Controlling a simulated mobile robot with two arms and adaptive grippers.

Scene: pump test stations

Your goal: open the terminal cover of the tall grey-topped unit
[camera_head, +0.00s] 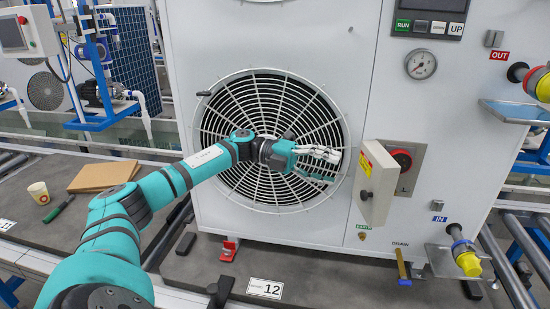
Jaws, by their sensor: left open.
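The tall white unit (270,40) fills the middle and right of the head view; its top is out of frame. Its terminal cover (378,184) is a cream panel with a yellow warning label and a small dark knob. The cover stands swung out from the unit's front. Beside and partly behind it shows a grey plate (411,172) with a red round switch (402,159). My left gripper (328,164) is open and empty, in front of the fan grille, just left of the cover and apart from it. My right gripper is not in view.
The round fan grille (270,110) is behind my left arm. A pressure gauge (420,65) sits above the switch. A yellow-capped pipe (466,258) juts out at lower right. A paper cup (39,193) and a brown board (104,176) lie on the left bench.

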